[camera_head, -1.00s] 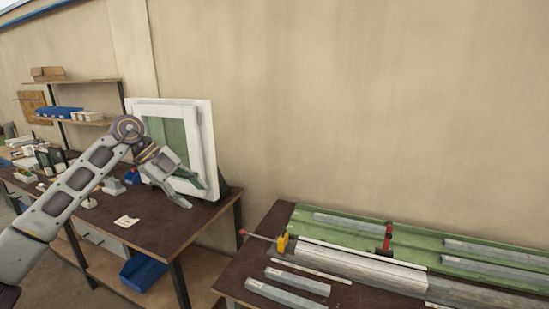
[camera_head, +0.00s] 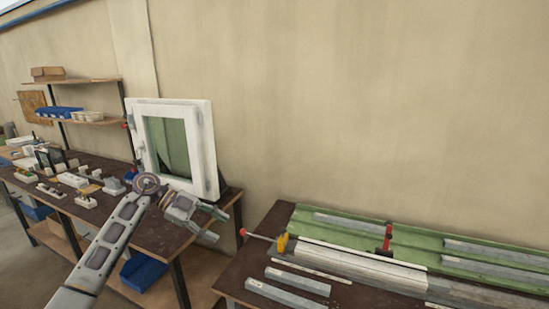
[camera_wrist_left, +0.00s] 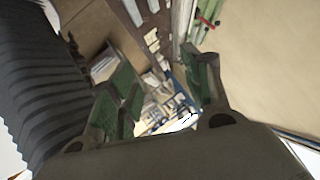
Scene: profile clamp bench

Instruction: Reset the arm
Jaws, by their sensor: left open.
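My left gripper (camera_head: 218,225) is open and empty in the head view, at the right end of the left bench, in front of the white framed window (camera_head: 207,150). Its arm comes up from the bottom left. In the left wrist view its two green-padded fingers (camera_wrist_left: 160,95) stand apart with nothing held between them; small bench items show beyond them. My right gripper is not in view.
The left bench (camera_head: 150,232) carries several small parts, with a blue bin (camera_head: 143,271) below. The right bench (camera_head: 240,290) holds a green profile bed (camera_head: 345,230), grey profiles (camera_head: 287,295) and a red-handled clamp (camera_head: 283,242). A shelf (camera_head: 100,122) stands at the back left.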

